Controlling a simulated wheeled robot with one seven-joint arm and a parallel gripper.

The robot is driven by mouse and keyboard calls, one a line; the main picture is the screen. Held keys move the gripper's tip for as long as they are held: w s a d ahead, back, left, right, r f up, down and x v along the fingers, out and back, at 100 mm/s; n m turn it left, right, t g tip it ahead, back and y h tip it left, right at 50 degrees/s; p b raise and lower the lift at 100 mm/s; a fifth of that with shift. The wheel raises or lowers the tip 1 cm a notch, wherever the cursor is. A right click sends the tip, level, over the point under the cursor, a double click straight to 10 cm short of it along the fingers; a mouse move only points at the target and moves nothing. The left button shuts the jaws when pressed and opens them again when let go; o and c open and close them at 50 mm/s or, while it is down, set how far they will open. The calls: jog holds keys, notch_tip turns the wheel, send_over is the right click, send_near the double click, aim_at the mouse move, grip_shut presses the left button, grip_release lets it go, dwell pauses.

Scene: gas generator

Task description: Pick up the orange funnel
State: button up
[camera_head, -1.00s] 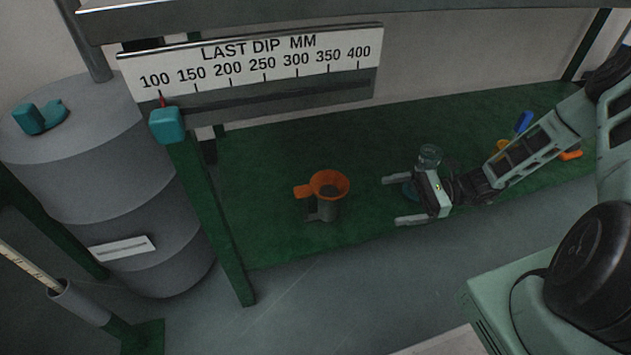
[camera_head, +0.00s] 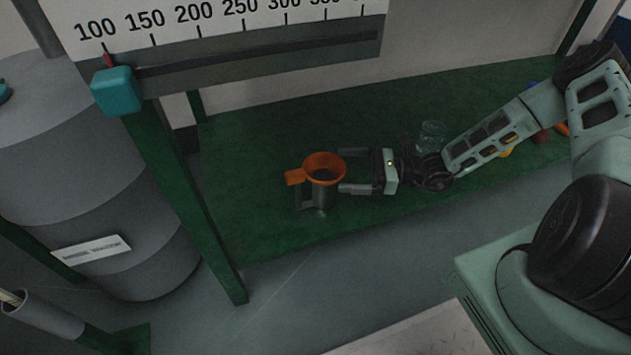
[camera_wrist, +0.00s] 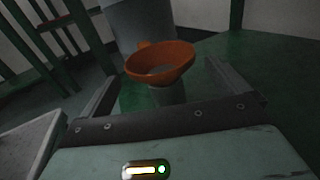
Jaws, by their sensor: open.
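The orange funnel (camera_head: 324,168) sits upright in a dark grey holder or jug (camera_head: 322,198) on the green shelf (camera_head: 400,215). Its orange tab points left. My gripper (camera_head: 346,171) is open just to the right of the funnel, its two fingers pointing left at it. In the wrist view the funnel (camera_wrist: 160,61) is ahead, near the middle, with the grey body below it. The open fingers (camera_wrist: 172,84) lie on either side of the line to it. I cannot tell whether the fingertips touch anything.
A clear jar (camera_head: 431,134) stands behind my arm. A green post (camera_head: 195,195) and a large grey drum (camera_head: 95,190) are at the left. The dip gauge board (camera_head: 230,40) hangs above the shelf. The shelf behind the funnel is clear.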

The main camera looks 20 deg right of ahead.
aim_at(306, 168)
jog(key=b+x, duration=0.4)
jog(key=x, duration=0.1)
jog(key=shift+f, duration=0.25)
jog(key=shift+w+a+r, duration=0.1)
jog(key=shift+a+r, duration=0.05)
jog(key=shift+a, duration=0.15)
jog(key=c, duration=0.8)
